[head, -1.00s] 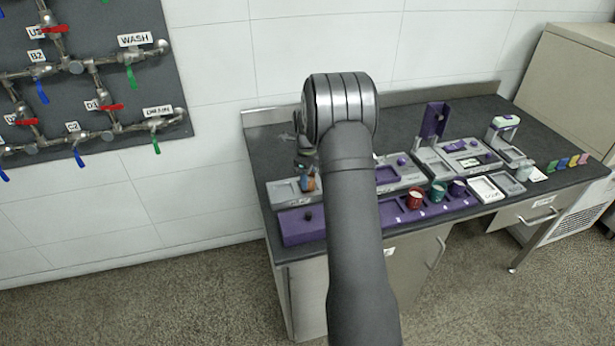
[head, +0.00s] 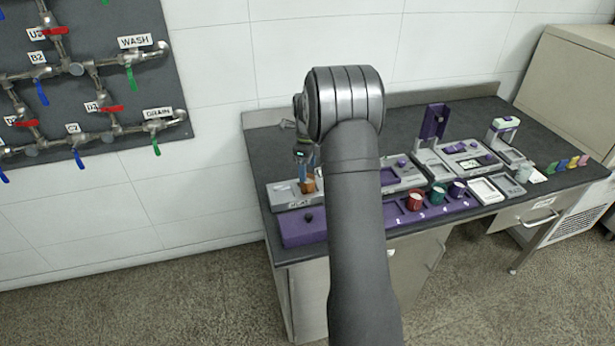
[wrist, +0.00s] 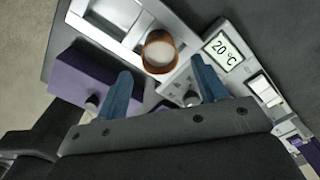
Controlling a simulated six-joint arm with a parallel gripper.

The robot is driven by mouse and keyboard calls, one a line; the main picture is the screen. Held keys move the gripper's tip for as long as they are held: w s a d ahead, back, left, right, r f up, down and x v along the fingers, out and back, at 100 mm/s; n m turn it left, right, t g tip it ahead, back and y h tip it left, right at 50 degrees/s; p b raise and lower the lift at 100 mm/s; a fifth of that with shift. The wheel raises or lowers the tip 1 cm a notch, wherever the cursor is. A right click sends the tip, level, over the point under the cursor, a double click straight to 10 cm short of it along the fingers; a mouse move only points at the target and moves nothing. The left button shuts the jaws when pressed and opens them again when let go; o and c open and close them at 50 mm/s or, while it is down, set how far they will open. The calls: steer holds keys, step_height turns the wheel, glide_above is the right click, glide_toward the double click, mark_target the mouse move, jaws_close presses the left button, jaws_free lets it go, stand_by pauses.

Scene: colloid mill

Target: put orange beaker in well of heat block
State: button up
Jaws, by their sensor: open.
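The orange beaker (head: 311,184) stands upright at the right part of the grey heat block (head: 279,194), next to its pale rectangular recess. In the wrist view the beaker (wrist: 159,54) shows its round rim and pale inside, beside the heat block's recess (wrist: 103,14) and its 20 °C display. The beaker's base is hidden, so I cannot tell how deep it sits. My gripper (wrist: 163,86) is open, its two blue fingers apart, with the beaker just beyond the fingertips and not clasped. In the head view my arm hides part of the block.
A purple box with a black knob (head: 303,229) lies in front of the block. To the right stand a purple rack (head: 464,206), a red beaker (head: 414,201), a teal beaker (head: 438,194) and a purple beaker (head: 457,189). The bench behind the block is clear.

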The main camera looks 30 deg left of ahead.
mark_target(308, 180)
step_height(308, 180, up, 7)
stand_by(0.3)
steer(key=shift+s, duration=0.1)
step_height(308, 180, down, 13)
steer(key=shift+r, duration=0.2)
steer(key=r, duration=0.3)
steer(key=shift+w+r, duration=0.2)
steer(key=shift+r, duration=0.4)
